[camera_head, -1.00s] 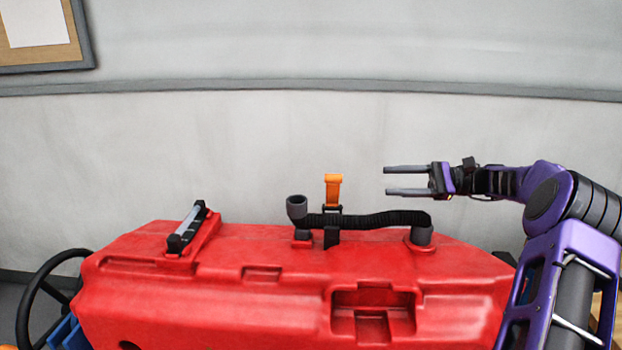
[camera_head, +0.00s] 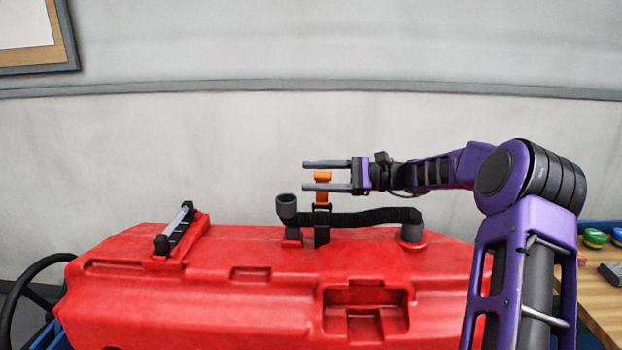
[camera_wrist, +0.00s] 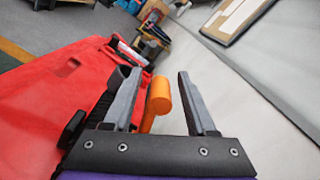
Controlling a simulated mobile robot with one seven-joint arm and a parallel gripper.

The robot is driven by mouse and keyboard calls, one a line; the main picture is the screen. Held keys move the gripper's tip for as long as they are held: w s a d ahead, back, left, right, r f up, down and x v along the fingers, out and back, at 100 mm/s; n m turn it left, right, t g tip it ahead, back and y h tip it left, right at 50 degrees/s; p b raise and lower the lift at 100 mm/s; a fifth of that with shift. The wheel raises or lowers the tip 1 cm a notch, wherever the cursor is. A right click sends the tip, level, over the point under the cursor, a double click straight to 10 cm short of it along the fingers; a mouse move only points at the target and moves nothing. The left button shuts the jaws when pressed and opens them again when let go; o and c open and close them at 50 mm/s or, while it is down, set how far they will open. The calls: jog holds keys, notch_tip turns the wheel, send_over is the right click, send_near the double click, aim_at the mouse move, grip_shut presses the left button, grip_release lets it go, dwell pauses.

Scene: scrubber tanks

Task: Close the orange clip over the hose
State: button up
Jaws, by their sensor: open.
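The orange clip (camera_head: 322,198) stands upright in its black bracket (camera_head: 322,228) on top of the red tank (camera_head: 230,290). The black ribbed hose (camera_head: 368,217) runs across the tank top at the foot of the clip. My gripper (camera_head: 304,176) is open and level, pointing left. In the head view its fingers cross the upper part of the clip. In the wrist view the clip (camera_wrist: 159,98) shows between the two fingers (camera_wrist: 158,74), nearer the left one. I cannot tell whether a finger touches it.
A dark hose cuff (camera_head: 287,205) stands at the hose's left end. A black handle (camera_head: 174,231) is on the tank's left. The grey wall (camera_head: 150,150) rises behind. A wooden table (camera_head: 600,300) with small items is at the right.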

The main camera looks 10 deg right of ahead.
jog(key=shift+w+a, duration=0.1)
jog(key=shift+a, duration=0.4)
grip_shut()
dwell(1.2)
